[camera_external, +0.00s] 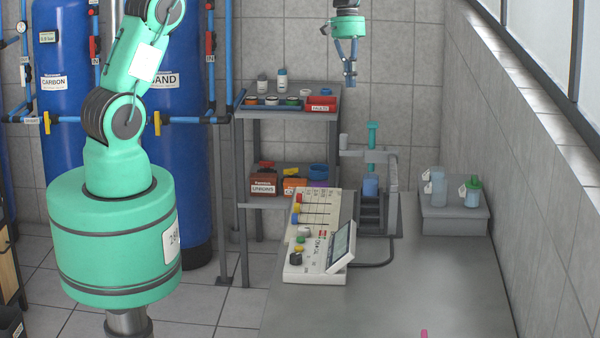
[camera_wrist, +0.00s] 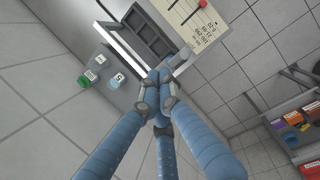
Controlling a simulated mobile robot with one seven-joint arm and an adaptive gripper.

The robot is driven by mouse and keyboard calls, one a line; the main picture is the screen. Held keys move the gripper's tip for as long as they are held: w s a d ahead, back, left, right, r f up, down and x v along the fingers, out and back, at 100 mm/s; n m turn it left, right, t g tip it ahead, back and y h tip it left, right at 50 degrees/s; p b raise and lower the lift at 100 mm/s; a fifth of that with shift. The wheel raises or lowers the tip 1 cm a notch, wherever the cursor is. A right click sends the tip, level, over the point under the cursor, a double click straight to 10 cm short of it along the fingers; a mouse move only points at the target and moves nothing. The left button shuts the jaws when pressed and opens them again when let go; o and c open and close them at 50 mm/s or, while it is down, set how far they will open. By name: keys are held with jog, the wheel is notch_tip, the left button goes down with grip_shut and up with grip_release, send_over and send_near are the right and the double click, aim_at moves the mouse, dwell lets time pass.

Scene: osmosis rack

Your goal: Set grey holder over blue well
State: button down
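A grey clamp-like holder (camera_external: 378,156) stands on the bench with a teal plunger-shaped piece (camera_external: 373,135) upright through its arm. Below it a blue cylinder (camera_external: 370,187), which may be the blue well, sits in a dark grey rack (camera_external: 372,218). The rack also shows in the wrist view (camera_wrist: 151,38), partly behind my fingers; I cannot make out the blue cylinder there. My gripper (camera_external: 351,82) hangs in the air near the back wall, above and apart from the holder. Its blue fingers meet at the tips in the wrist view (camera_wrist: 160,82), with nothing seen between them.
A control panel (camera_external: 318,235) with a screen lies left of the rack. Bottles (camera_external: 472,193) stand on a grey block (camera_external: 455,222) at right, beside the wall. A shelf (camera_external: 250,140) with trays stands at back left. The front of the bench is mostly clear.

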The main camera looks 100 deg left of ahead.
jog(key=s+a+f+n+p, duration=0.1)
jog(key=s+a+f+p, duration=0.1)
jog(key=a+f, duration=0.2)
jog(key=s+a+f+n+h+p, duration=0.1)
jog(key=s+a+f+n+p, duration=0.1)
jog(key=a, duration=0.6)
notch_tip(320, 180, down, 2)
jog(key=shift+s+a+n, duration=0.25)
jog(key=shift+s+n, duration=0.05)
jog(key=shift+s, duration=0.55)
jog(key=shift+d+f, duration=0.1)
jog(key=w+d+f+p, duration=0.2)
jog(key=d+f, duration=0.5)
jog(key=f, duration=0.2)
jog(key=shift+d, duration=0.2)
jog(key=shift+a, duration=0.1)
jog(key=shift+d, duration=0.25)
